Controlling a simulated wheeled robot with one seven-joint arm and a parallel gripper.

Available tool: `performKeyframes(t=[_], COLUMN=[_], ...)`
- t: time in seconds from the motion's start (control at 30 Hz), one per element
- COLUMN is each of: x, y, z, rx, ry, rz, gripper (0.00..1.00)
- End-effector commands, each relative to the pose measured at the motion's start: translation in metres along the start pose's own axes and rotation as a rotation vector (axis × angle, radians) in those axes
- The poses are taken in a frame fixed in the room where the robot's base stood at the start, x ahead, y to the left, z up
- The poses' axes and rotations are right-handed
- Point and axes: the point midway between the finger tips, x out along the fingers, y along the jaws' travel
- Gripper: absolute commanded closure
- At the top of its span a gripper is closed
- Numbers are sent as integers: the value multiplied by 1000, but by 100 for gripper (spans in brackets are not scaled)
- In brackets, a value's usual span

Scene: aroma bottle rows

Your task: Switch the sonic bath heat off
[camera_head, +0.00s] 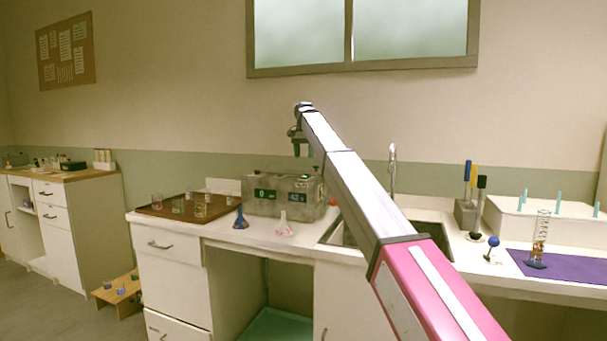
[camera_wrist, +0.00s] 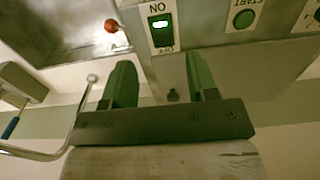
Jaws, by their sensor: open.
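The sonic bath (camera_head: 262,208) is a grey metal box with lit green displays, standing on the white counter left of the sink. In the wrist view its panel carries a rocker switch (camera_wrist: 161,30) marked ON and OFF, with a green face and a bright lit patch near the ON end; the lettering appears upside down. A round green START button (camera_wrist: 244,19) is beside it. My gripper (camera_head: 299,146) is above the bath in the head view. In the wrist view my gripper (camera_wrist: 159,68) is open and empty, its two green fingers apart, pointing towards the switch side of the panel.
A brown tray (camera_head: 160,211) with several glasses stands left of the bath. A blue flask (camera_head: 240,219) and a pinkish flask (camera_head: 283,225) stand in front. A tap (camera_head: 392,165) rises behind the sink to the right. A red ball (camera_wrist: 111,26) shows near the panel.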

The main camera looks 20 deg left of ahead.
Motion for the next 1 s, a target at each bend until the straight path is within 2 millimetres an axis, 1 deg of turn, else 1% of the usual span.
performKeyframes(t=[0.03,0.2,0.4,0.57,0.8,0.83,0.87,0.9,0.97,1.0], x=[9,39,72,83,85,85,85,85,85,85], y=[1,1,0,0,0,0,0,0,0,0], z=[1,1,1,0,0,0,0,0,0,0], rx=[0,0,0,0,0,0,0,0,0,0], ry=[-1,-1,-1,0,1,1,1,1,1,1], rz=[0,1,0,0,-1,-1,-1,-1,-1,-1], gripper=[47,47,47,47,47,50,60,73,92,96])
